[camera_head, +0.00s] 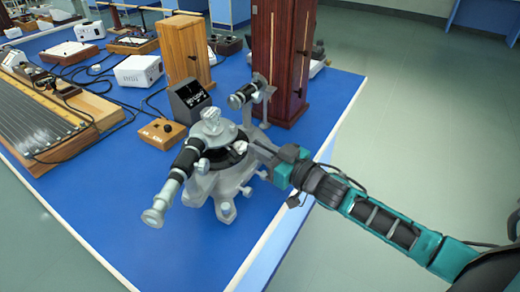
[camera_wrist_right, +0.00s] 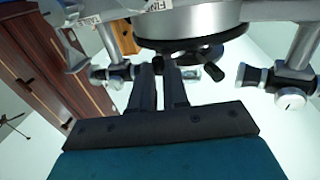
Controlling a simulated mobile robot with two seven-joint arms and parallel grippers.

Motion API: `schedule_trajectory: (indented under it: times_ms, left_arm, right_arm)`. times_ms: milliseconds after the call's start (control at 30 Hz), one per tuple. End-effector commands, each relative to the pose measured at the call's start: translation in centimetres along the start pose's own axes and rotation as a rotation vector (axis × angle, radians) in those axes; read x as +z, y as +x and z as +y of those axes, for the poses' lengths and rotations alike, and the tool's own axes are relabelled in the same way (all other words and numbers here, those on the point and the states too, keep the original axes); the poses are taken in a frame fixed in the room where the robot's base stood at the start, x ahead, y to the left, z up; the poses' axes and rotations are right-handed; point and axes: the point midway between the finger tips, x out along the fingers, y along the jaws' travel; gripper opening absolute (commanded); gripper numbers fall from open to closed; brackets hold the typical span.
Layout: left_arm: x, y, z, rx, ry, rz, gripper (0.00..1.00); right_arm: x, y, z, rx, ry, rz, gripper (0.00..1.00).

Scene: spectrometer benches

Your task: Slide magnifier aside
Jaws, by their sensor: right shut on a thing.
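The spectrometer (camera_head: 205,185) is a grey metal instrument with a black round plate and two telescope-like tubes, standing near the front edge of the blue bench. My right gripper (camera_head: 256,150) reaches in from the right to the side of this plate. In the right wrist view, the gripper's fingers (camera_wrist_right: 163,78) are close together under the dark ring (camera_wrist_right: 190,42), at a small black part that I take to be the magnifier (camera_wrist_right: 172,60). The fingertips hide much of it. My left gripper is not in view.
One black tube (camera_head: 183,163) points to the front left, another (camera_head: 243,95) to the back. A dark red wooden cabinet (camera_head: 283,60) stands behind. A small wooden box (camera_head: 162,133) and a black display unit (camera_head: 188,100) are to the left. The front bench surface is clear.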

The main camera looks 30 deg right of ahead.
Motion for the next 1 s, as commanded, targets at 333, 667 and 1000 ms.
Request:
schedule_trajectory:
  times_ms: [333,667,1000]
  left_arm:
    - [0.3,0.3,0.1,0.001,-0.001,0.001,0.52]
    - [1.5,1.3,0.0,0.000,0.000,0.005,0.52]
    - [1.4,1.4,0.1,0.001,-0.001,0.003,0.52]
  right_arm:
    - [0.0,1.3,2.5,-0.207,-0.011,-0.001,0.00]
    - [-0.1,3.1,4.5,-0.426,-0.007,0.002,0.00]
    - [-0.1,4.6,5.6,-0.423,-0.001,0.001,0.00]
